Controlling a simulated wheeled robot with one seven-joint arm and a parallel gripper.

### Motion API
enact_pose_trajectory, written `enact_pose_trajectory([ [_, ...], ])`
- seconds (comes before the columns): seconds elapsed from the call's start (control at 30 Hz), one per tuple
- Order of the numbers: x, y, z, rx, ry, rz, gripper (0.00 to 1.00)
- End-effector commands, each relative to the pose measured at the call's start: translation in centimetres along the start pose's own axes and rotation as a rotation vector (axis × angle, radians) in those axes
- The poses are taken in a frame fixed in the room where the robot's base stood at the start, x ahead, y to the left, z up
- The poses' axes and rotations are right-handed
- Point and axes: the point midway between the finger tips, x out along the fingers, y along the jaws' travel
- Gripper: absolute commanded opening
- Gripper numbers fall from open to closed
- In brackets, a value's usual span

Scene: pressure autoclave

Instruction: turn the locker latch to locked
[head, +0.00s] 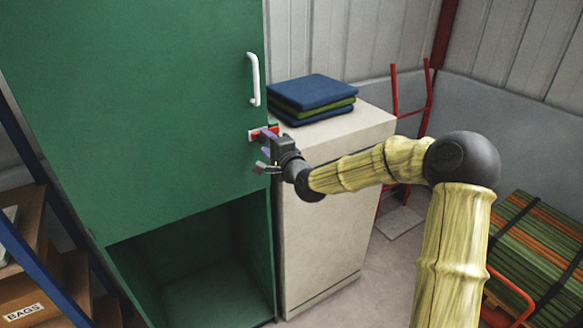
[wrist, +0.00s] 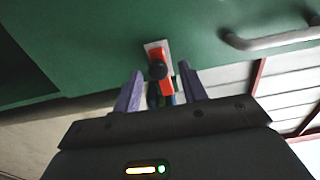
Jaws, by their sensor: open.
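The locker (head: 150,110) is tall and green, with its upper door shut. Its latch (head: 256,134) is a red lever on a pale plate near the door's right edge, below the handle. In the wrist view the latch (wrist: 167,83) shows a black round knob on the red lever, which lies roughly crosswise to the handle. My gripper (head: 263,152) is at the latch, partly covering it in the head view. Its purple fingers (wrist: 160,80) are open, with the lever seen between them. I cannot tell whether they touch it.
A white door handle (head: 254,79) stands out above the latch. A pale cabinet (head: 330,220) with folded blue and green cloths (head: 312,95) is close on the right. Below the door is an open, empty compartment (head: 210,265). Shelving (head: 40,260) is at left.

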Motion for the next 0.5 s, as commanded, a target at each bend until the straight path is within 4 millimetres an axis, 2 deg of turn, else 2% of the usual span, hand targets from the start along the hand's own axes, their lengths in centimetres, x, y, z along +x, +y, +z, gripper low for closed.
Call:
enact_pose_trajectory([
  [0.1,-2.4,0.2,-0.2,-0.003,0.003,0.001,0.42],
  [0.5,-9.6,0.1,-0.2,-0.003,0.003,0.001,0.42],
])
